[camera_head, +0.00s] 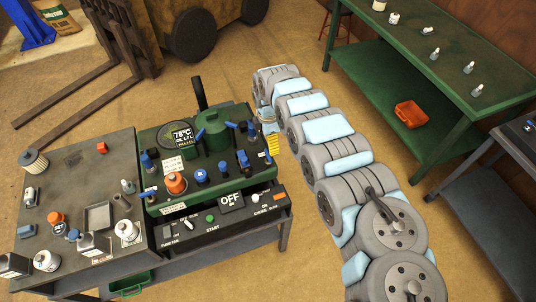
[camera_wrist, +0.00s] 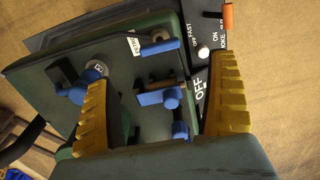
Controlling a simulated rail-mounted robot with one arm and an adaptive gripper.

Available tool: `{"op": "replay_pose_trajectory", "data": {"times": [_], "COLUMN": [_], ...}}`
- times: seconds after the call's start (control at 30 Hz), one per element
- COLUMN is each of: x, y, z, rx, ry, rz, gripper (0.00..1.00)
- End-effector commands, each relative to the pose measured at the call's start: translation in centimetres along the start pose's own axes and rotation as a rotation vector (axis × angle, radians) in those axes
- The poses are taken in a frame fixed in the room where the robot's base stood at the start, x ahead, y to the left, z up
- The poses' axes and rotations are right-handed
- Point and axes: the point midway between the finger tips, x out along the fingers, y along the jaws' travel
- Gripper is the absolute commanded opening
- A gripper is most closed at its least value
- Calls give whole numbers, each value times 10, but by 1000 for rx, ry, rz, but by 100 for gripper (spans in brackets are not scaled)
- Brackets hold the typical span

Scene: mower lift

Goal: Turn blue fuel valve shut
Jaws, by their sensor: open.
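Several blue valves and knobs stand on the green machine panel (camera_head: 215,190); I cannot tell for sure which is the fuel valve. In the wrist view, a blue lever (camera_wrist: 158,98) and a blue bar handle (camera_wrist: 160,47) beside a small white label lie between my yellow fingers. My gripper (camera_wrist: 160,68) is open and empty, with its fingers spread over the panel. In the head view, my gripper (camera_head: 272,144) is at the panel's right edge, partly hidden by my arm. Whether a finger touches anything is unclear.
A dark console reading OFF (camera_head: 231,199) lies along the panel's front. A grey table (camera_head: 75,180) with bottles and cans adjoins on the left. A green bench (camera_head: 440,60) stands at the right. A forklift (camera_head: 120,45) is behind. Other blue knobs crowd the panel.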

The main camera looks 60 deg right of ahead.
Motion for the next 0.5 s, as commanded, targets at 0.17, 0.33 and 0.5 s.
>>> {"op": "replay_pose_trajectory", "data": {"times": [0.17, 0.33, 0.5], "x": [19, 38, 55], "y": [1, 1, 1], "z": [-2, -2, -2], "rx": [-1, 0, 0], "ry": [3, 3, 2], "rz": [2, 1, 3], "gripper": [89, 89, 89]}}
